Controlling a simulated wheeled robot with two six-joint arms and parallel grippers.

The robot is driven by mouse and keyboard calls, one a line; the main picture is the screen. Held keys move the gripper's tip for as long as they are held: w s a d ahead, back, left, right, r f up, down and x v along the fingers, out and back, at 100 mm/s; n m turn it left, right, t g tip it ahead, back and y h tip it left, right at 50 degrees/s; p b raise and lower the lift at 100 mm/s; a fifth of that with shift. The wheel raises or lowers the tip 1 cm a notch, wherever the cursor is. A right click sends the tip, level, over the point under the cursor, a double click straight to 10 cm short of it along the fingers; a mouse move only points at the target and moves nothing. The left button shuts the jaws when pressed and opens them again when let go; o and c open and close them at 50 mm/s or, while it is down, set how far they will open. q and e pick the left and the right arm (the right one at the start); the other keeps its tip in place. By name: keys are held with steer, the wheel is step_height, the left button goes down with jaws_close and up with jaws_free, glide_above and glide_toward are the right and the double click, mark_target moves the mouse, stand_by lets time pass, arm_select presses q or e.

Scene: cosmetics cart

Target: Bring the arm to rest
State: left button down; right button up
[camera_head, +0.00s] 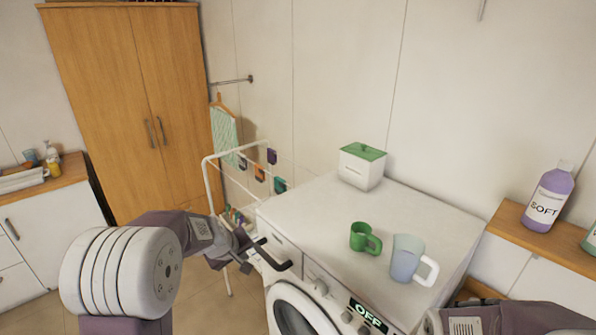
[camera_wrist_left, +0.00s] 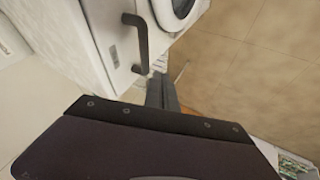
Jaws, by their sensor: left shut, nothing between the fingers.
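My left arm comes in from the lower left in the head view. Its left gripper (camera_head: 247,267) is shut and empty, beside the front left of the white washing machine (camera_head: 408,207). In the left wrist view its dark fingers (camera_wrist_left: 161,93) are together, just below a black bar handle (camera_wrist_left: 136,42) on a white front. They look apart from the handle. The handle (camera_head: 275,259) also shows in the head view, right of the fingers. Part of my right arm (camera_head: 510,319) shows at the lower right; its gripper is out of view.
On the machine top stand a green mug (camera_head: 364,238), a bluish mug (camera_head: 406,258) and a white box with a green lid (camera_head: 361,166). A white drying rack (camera_head: 207,178) stands behind my left gripper. A purple bottle (camera_head: 549,197) is on the right shelf.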

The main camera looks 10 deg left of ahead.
arm_select(q)
steer(key=s+d+f+m+b, duration=0.3)
steer(key=s+d+f+b, duration=0.3)
steer(key=f+b, duration=0.3)
steer(key=s+f+m+g, duration=0.2)
steer(key=s+f, duration=0.3)
steer(key=s, duration=0.4)
steer(key=s+f+m+g, duration=0.3)
steer(key=s+f, duration=0.2)
steer(key=s, duration=0.3)
steer(key=shift+s+g+b, duration=0.3)
steer(key=shift+s+b, duration=0.05)
arm_select(e)
step_height(320, 180, down, 12)
arm_select(q)
steer(key=shift+s+a, duration=0.1)
